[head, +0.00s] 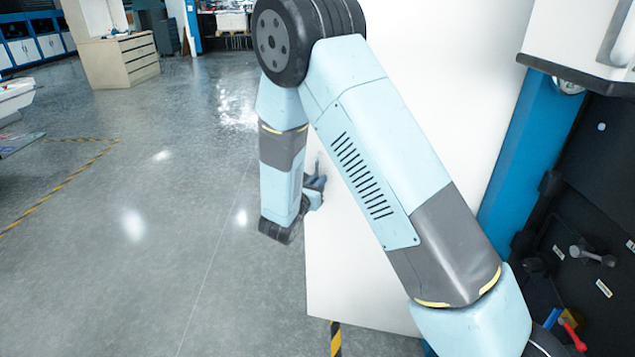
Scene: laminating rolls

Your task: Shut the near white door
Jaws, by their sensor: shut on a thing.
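The near white door (347,285) is a large plain white panel that stands open, out from the blue frame (520,150) of the machine on the right. My arm crosses in front of much of it. My gripper (316,183) is at the door's left edge, partly hidden by my own wrist. It is shut on the door there, though its fingers are small and I cannot tell whether they hold the edge or a handle.
The machine's dark interior (590,210) with knobs and levers lies open at right. A white box-like unit (580,40) juts out at upper right. Grey floor at left is clear up to a yellow-black line (65,183). A beige cabinet (120,60) stands far back.

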